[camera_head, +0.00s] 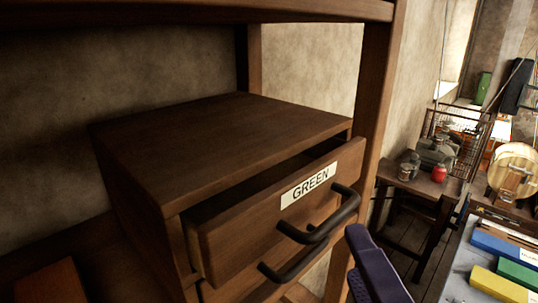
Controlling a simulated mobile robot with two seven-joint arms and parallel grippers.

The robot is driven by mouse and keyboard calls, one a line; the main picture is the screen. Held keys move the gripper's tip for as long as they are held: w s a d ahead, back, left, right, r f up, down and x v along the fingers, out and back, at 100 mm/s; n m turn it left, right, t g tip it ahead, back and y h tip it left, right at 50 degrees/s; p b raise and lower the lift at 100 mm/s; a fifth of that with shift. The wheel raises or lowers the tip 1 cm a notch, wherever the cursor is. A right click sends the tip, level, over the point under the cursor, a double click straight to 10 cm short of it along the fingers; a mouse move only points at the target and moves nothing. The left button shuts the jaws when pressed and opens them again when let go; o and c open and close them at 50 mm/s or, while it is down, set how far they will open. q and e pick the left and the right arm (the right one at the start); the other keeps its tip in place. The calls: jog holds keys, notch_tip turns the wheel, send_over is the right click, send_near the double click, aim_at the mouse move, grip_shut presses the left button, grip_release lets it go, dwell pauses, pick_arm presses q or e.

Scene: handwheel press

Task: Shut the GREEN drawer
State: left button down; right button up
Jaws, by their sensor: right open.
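The drawer labelled GREEN (243,222) is the top drawer of a brown wooden cabinet (225,135). It stands partly pulled out, with a dark gap behind its front. Its dark curved handle (320,222) sticks out from the front, below the white label (308,186). My right gripper (368,255) shows as a dark purple finger at the bottom edge, just right of and below the handle. It looks apart from the handle and holds nothing that I can see; the rest of it is outside the view. My left gripper is not in view.
A second handle (288,268) belongs to a drawer below. A wooden post (374,105) stands right of the cabinet, and a shelf beam (200,11) runs above it. At right are a grey table (462,275) with coloured blocks and a small wooden table with jars.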

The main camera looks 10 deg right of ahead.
aim_at(339, 221)
jog(key=w, duration=0.2)
jog(key=w+p, duration=0.1)
jog(key=w, duration=0.2)
jog(key=w+f+p, duration=0.1)
jog(key=w, duration=0.1)
jog(key=shift+w+d, duration=0.4)
jog(key=shift+w+d+f, duration=0.1)
jog(key=shift+w+f, duration=0.05)
jog(key=shift+w, duration=0.25)
jog(key=shift+c, duration=0.2)
grip_shut()
dwell(0.4)
